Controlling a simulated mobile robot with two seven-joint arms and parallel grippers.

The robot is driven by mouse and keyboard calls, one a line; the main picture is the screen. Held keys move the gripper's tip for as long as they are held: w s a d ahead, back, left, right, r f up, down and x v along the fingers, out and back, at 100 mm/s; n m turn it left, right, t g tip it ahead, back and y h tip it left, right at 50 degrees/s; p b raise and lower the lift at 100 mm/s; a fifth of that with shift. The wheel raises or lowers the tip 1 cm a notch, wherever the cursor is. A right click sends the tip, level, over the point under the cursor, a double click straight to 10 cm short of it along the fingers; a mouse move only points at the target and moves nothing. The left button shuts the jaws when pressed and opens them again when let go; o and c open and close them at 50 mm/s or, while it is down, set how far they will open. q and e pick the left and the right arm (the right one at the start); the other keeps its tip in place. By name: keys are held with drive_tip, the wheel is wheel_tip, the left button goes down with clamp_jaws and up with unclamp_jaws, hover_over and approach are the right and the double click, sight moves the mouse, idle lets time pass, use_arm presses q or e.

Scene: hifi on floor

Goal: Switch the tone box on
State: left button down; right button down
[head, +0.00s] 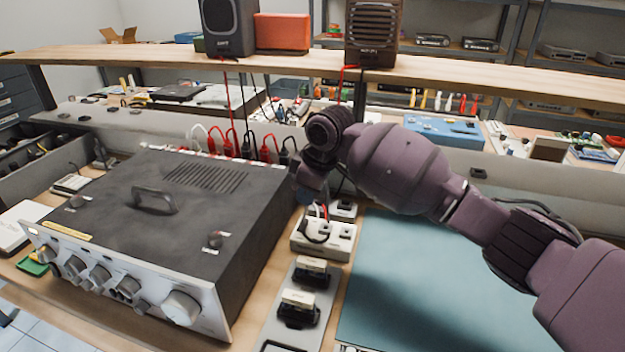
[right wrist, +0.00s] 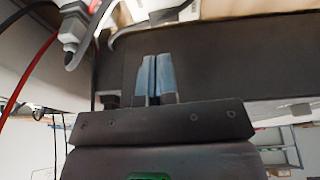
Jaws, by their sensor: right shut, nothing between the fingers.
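A large dark box with a silver, knobbed front (head: 190,220), which I take for the tone box, stands on the bench at the left. It has a top handle (head: 155,200) and red, white and black cables at its back edge. My right gripper (head: 307,198) points down beside its far right corner. It is shut and empty. In the right wrist view its blue-grey fingertips (right wrist: 154,78) lie in front of a dark panel (right wrist: 225,70), probably the box; contact cannot be told. No power switch can be made out for certain. My left gripper is not in view.
A power strip (head: 322,238) and black switch-like blocks (head: 312,272) stand right of the box. A teal mat (head: 430,285) is clear below my right arm. A wooden shelf (head: 150,54) with speakers (head: 228,25) crosses behind. Cables (right wrist: 30,70) hang near the right gripper.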

sight(303, 220)
drive_tip(key=x, duration=0.3)
drive_tip(key=b+x, duration=0.1)
drive_tip(key=shift+d+f, duration=0.3)
drive_tip(key=shift+f, duration=0.6)
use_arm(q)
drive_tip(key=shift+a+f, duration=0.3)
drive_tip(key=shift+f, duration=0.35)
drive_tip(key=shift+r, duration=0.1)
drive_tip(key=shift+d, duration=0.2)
use_arm(e)
drive_tip(key=shift+w+d+f+g, duration=0.1)
drive_tip(key=shift+w+f+g, duration=0.1)
drive_tip(key=shift+g, duration=0.1)
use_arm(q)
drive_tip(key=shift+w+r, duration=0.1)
use_arm(e)
drive_tip(key=shift+s, duration=0.15)
